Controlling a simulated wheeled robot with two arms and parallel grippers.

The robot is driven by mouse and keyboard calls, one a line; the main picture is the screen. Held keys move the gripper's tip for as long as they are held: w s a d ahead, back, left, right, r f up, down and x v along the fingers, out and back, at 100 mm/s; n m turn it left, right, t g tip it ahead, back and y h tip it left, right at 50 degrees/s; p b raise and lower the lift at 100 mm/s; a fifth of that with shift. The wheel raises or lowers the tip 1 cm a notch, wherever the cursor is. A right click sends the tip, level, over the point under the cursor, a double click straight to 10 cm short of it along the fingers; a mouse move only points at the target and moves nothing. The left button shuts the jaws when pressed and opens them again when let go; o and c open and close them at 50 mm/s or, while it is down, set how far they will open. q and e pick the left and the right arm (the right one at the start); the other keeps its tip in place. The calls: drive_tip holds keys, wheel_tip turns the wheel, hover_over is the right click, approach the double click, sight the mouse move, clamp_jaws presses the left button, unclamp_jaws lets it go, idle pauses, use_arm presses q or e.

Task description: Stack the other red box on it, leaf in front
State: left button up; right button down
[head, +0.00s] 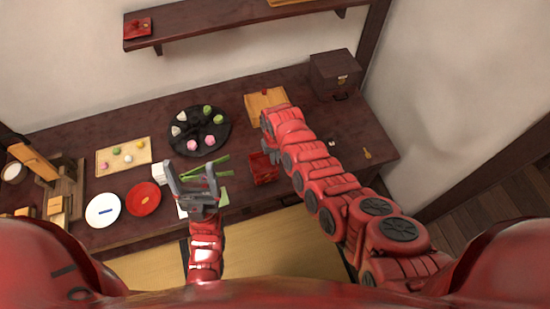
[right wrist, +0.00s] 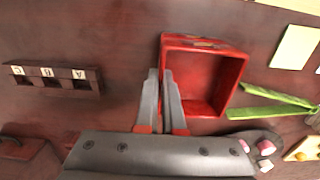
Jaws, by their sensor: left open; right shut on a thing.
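A red open-topped box (head: 265,168) is on the dark table, left of my right arm. In the right wrist view, the red box (right wrist: 207,78) shows its hollow inside and a small gold mark on one outer wall; I cannot tell if that is the leaf. My right gripper (right wrist: 161,85) is shut on its near wall, one finger on each side. My left gripper (head: 192,182) is open and empty over the table's front part.
Green tong-like strips (head: 218,161) lie between my left gripper and the box. A red plate (head: 143,198), a white plate (head: 103,210) and a round black tray (head: 183,148) of sweets are left. A dark chest (head: 335,76) and a rack marked A, B, C (right wrist: 55,72) also show.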

drive_tip(key=shift+f, duration=0.15)
drive_tip(key=c, duration=1)
unclamp_jaws()
drive_tip(key=shift+o, duration=0.2)
wheel_tip(320, 180, up, 8)
drive_tip(key=b, duration=0.2)
drive_tip(key=shift+w+a+b, duration=0.1)
drive_tip(key=shift+b, duration=0.25)
wheel_tip(320, 180, up, 9)
drive_tip(key=p, duration=0.4)
drive_tip(key=shift+r, duration=0.2)
